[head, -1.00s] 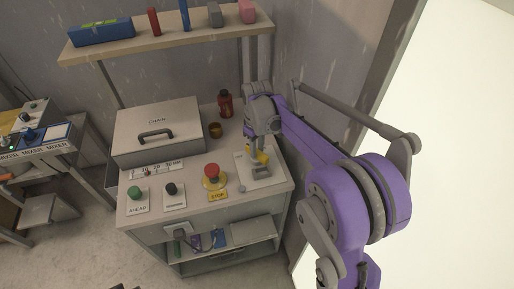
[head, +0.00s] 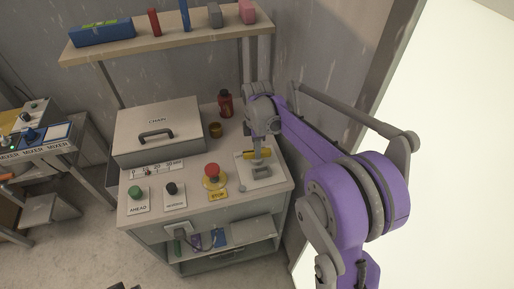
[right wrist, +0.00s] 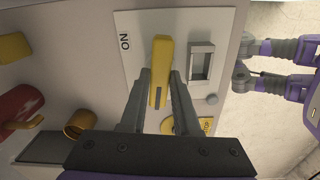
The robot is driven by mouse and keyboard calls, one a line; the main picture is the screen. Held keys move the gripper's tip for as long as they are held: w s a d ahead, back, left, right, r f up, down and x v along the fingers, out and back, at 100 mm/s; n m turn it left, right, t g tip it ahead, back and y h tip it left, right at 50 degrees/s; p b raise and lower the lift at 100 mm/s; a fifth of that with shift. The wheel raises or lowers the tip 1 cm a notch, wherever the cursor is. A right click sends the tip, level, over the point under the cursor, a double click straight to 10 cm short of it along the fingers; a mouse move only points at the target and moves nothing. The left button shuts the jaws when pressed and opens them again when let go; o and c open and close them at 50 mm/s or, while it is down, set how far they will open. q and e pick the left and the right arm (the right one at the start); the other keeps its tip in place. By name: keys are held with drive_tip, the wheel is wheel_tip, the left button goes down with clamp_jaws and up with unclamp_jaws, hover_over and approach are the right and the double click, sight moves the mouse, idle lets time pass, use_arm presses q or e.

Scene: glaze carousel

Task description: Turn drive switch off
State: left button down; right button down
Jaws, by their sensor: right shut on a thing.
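The drive switch is a yellow bar handle (head: 264,154) on a pale plate (head: 262,182) at the right end of the bench top. In the head view the handle lies nearly level across the plate, partly hidden by my right gripper (head: 257,158). The right wrist view shows the handle (right wrist: 161,48) between the fingers of my right gripper (right wrist: 161,76), which is shut on it. An ON mark (right wrist: 125,43) is on the plate to the left of the handle there. My left gripper is not in view.
A red stop button (head: 212,170) on a yellow base stands left of the switch. Black (head: 171,188) and green (head: 135,192) buttons are further left. A grey box marked CHAIN (head: 160,130) and a red bottle (head: 225,103) stand behind. A wall (head: 305,60) is close on the right.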

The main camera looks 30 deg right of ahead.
drive_tip(key=shift+n, duration=0.6)
drive_tip(key=c, duration=0.6)
unclamp_jaws()
drive_tip(key=shift+c, duration=0.2)
wheel_tip(320, 180, up, 11)
drive_tip(key=shift+p, duration=0.45)
drive_tip(key=shift+f, duration=0.1)
